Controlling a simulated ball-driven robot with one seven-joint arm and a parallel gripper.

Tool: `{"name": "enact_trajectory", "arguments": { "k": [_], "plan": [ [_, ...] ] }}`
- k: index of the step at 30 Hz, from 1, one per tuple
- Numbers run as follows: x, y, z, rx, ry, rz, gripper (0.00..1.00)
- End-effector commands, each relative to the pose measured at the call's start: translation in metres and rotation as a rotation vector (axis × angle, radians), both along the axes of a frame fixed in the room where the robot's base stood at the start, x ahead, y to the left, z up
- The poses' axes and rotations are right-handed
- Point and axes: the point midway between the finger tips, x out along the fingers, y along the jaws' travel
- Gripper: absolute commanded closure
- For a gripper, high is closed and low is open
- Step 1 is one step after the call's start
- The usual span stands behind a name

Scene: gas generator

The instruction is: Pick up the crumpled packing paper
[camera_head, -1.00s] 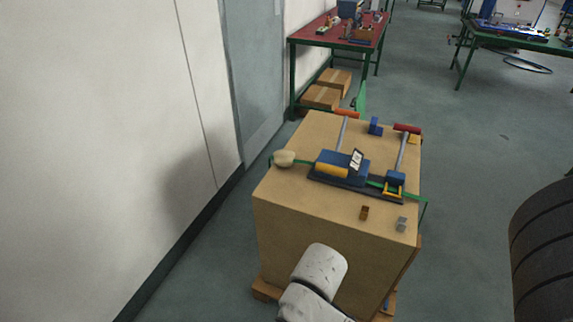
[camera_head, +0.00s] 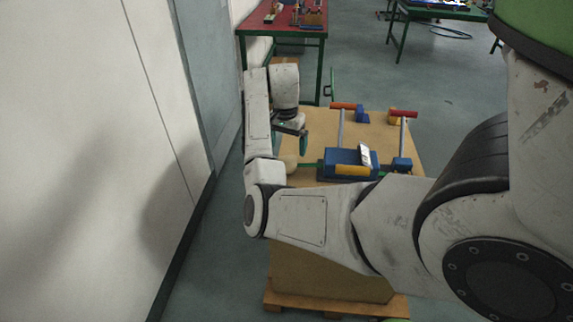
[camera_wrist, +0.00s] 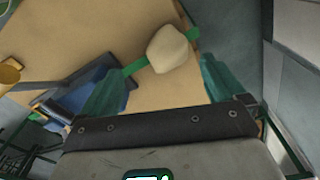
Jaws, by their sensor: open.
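The crumpled packing paper (camera_wrist: 170,49) is a beige lump on top of the large box, near its left edge, lying over a green strap. In the head view the paper (camera_head: 291,164) shows just below my gripper (camera_head: 290,138), partly hidden by my arm. In the wrist view my gripper (camera_wrist: 163,68) is open, its two teal fingers spread to either side and the paper ahead between their tips. Nothing is held.
The cardboard-coloured box (camera_head: 310,128) stands on a wooden pallet (camera_head: 335,306). A wall (camera_head: 90,150) runs close on the left. A red-topped table (camera_head: 285,22) stands behind.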

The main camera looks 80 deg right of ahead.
Motion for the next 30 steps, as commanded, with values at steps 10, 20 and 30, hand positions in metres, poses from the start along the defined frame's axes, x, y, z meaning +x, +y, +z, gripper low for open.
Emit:
{"name": "enact_trajectory", "arguments": {
  "k": [10,20,30],
  "plan": [
    [-0.003,-0.015,-0.01,0.037,-0.023,-0.081,0.03],
    [-0.002,-0.015,-0.043,0.033,-0.025,-0.081,0.03],
    [0.002,-0.02,-0.085,0.033,-0.025,-0.081,0.03]
  ]
}}
